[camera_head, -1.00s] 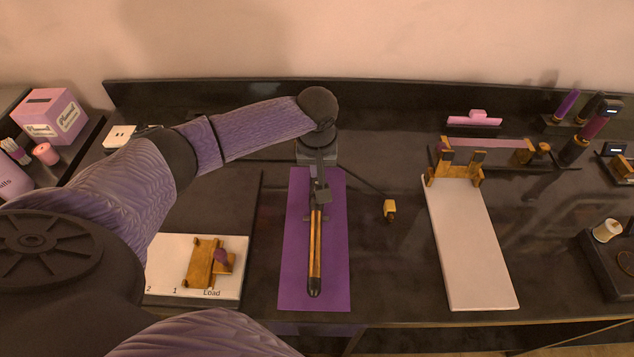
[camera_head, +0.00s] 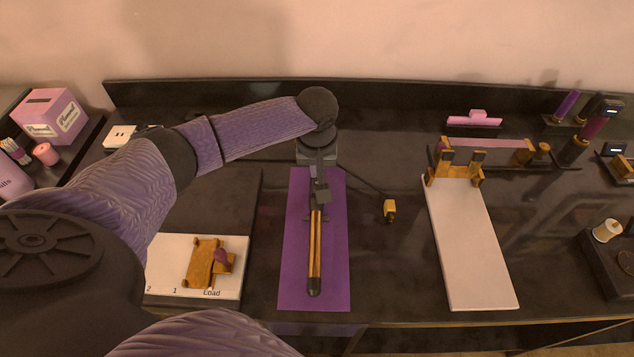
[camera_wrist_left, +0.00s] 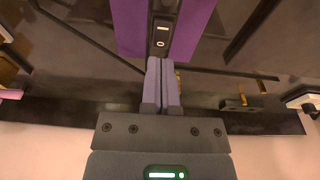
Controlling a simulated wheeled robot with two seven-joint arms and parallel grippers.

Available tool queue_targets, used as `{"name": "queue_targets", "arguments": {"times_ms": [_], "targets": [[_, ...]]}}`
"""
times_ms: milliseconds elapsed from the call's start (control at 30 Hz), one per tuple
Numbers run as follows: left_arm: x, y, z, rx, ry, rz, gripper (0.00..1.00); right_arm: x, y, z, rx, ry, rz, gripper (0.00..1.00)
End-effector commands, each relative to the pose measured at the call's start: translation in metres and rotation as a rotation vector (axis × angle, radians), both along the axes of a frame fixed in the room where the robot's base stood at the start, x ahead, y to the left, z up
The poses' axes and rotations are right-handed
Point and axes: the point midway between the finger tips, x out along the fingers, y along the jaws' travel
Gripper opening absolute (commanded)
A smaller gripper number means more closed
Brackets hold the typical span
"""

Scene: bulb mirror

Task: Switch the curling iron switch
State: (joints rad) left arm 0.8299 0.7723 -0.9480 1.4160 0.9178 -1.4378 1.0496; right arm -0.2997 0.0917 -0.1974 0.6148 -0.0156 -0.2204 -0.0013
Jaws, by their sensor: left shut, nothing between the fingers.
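The curling iron (camera_head: 315,245), with a gold barrel and black tip, lies lengthwise on a purple mat (camera_head: 335,280). Its handle is mostly hidden by my left arm and gripper in the head view. In the left wrist view the black handle (camera_wrist_left: 162,20) shows a small light-marked control, which looks like the switch (camera_wrist_left: 161,30). My left gripper (camera_head: 321,188) is above the handle, and its shut, empty fingers (camera_wrist_left: 162,62) point toward that control. I cannot tell whether they touch the handle. The switch's position is too small to tell. My right gripper is out of view.
A white board (camera_head: 470,250) with a wooden stand lies farther right. A white plate (camera_head: 170,262) with wooden pieces is at left. A dark ledge runs along the back wall.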

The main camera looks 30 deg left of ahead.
Motion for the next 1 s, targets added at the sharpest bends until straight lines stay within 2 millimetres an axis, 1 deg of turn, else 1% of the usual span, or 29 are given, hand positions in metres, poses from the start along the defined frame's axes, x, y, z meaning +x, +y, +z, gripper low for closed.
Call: {"name": "queue_targets", "arguments": {"times_ms": [1000], "targets": [[0.000,0.000,-0.015,-0.001,0.001,0.000,0.00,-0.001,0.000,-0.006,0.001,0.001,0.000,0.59]]}}
